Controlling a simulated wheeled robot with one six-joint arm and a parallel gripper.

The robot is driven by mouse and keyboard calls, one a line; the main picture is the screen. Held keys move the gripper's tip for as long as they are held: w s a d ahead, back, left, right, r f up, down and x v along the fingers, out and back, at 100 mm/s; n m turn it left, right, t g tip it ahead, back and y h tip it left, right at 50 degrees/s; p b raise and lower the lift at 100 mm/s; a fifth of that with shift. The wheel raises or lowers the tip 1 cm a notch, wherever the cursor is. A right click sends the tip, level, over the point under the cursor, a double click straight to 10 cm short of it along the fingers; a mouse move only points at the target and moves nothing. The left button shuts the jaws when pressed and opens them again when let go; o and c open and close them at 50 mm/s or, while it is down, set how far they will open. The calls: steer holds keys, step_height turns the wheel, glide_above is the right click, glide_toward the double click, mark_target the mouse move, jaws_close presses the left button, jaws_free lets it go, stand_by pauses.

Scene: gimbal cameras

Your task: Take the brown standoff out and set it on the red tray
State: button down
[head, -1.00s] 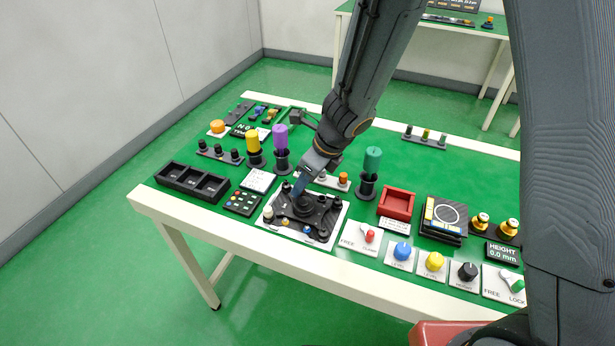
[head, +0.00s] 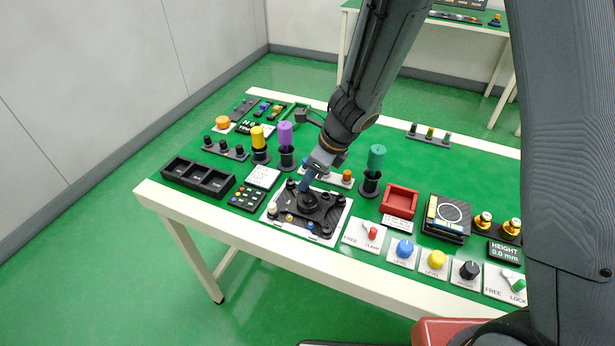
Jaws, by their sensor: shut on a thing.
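The red tray (head: 384,209) is a small open square box, empty, right of the middle of the table. A black fixture plate (head: 322,221) with dark knobs and small coloured pieces lies on a white base near the front edge. My gripper (head: 304,185) points down at the back left of this plate. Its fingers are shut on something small. I cannot make out the brown standoff; the fingers hide what is between them. A small yellow piece (head: 289,217) shows at the plate's front.
Purple (head: 286,134) and yellow (head: 258,138) posts stand behind on the left. A black three-part tray (head: 198,178) lies at left. Knob panels (head: 402,251) line the front edge.

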steer(key=shift+w+n+g+p, duration=0.15)
steer(key=shift+n+g+p, duration=0.45)
steer(key=shift+n, duration=0.85)
steer(key=shift+w+n+g+p, duration=0.1)
steer(key=shift+n+g+p, duration=0.45)
steer(key=shift+n, duration=0.9)
steer(key=n+g, duration=0.1)
steer(key=n, duration=0.2)
steer(key=shift+w+n, duration=0.15)
steer(key=shift+n, duration=0.15)
steer(key=n, duration=0.2)
steer(key=n+g+h+b, duration=0.1)
steer(key=n, duration=0.1)
steer(key=shift+g, duration=0.25)
steer(key=c, duration=1.7)
jaws_free()
steer(key=shift+r, duration=0.1)
steer(key=shift+w, duration=0.1)
steer(key=shift+w+r, duration=0.15)
steer(key=shift+r, duration=0.1)
steer(key=shift+b+v, duration=1)
steer(key=shift+v, duration=2.55)
